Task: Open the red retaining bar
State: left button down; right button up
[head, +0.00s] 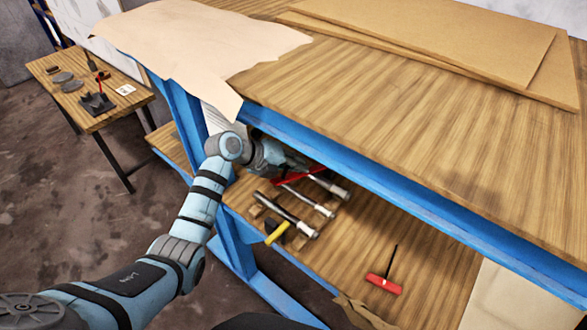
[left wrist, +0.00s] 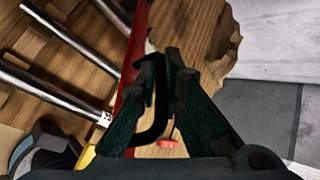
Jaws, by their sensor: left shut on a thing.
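The red retaining bar (head: 302,177) lies across several metal tubes on the lower shelf, partly hidden behind my left gripper in the head view. In the left wrist view the bar (left wrist: 131,70) runs steeply down beside the fingers. My left gripper (head: 285,163) reaches in under the tabletop edge. Its dark fingers (left wrist: 172,65) converge beside the bar, around a thin black curved piece (left wrist: 154,112) that looks like the bar's handle. The exact contact is hard to see. My right gripper is out of view.
The blue-framed bench top (head: 400,130) overhangs the shelf and limits room above. Metal tubes (head: 290,215) lie on a wooden rack, with a yellow-handled tool (head: 278,233) in front.

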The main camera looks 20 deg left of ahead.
pick_arm(q)
jog(key=c, duration=2)
grip_release()
jog(key=shift+a+f, duration=0.1)
